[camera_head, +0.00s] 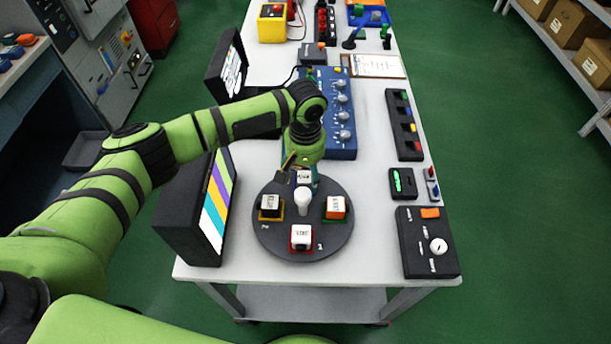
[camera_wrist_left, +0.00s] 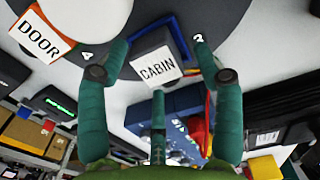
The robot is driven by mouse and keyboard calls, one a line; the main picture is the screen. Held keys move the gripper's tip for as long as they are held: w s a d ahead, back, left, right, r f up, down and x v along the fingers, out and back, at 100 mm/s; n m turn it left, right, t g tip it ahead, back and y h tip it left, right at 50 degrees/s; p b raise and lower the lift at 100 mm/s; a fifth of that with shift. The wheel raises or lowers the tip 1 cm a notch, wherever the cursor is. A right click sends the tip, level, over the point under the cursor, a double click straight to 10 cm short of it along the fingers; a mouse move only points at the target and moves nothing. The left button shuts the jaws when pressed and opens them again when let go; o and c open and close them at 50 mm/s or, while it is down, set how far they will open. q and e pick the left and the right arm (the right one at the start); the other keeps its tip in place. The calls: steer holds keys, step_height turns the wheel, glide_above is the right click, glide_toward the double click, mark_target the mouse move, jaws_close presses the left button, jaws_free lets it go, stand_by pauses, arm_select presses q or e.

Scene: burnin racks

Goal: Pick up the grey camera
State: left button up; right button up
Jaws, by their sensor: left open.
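The grey camera is a small grey block with a white label reading CABIN (camera_wrist_left: 152,48). It stands on a blue base at the far side of a dark round turntable (camera_head: 325,244). In the head view the grey camera (camera_head: 303,177) is partly hidden by my gripper and the white centre post. My left gripper (camera_head: 301,170) is over it from behind. In the left wrist view its teal fingers (camera_wrist_left: 158,56) are open, one on each side of the grey camera, with visible gaps. My right gripper is not in view.
The turntable also carries a black camera (camera_head: 270,206), a red-based one (camera_head: 301,236) and an orange one (camera_head: 335,207), close around the white post (camera_head: 302,198). A monitor (camera_head: 200,208) stands left, a blue knob panel (camera_head: 342,140) behind, a black control box (camera_head: 428,250) right.

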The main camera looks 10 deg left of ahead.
arm_select(q)
steer(key=shift+s, duration=0.1)
steer(key=c, duration=1.1)
jaws_close()
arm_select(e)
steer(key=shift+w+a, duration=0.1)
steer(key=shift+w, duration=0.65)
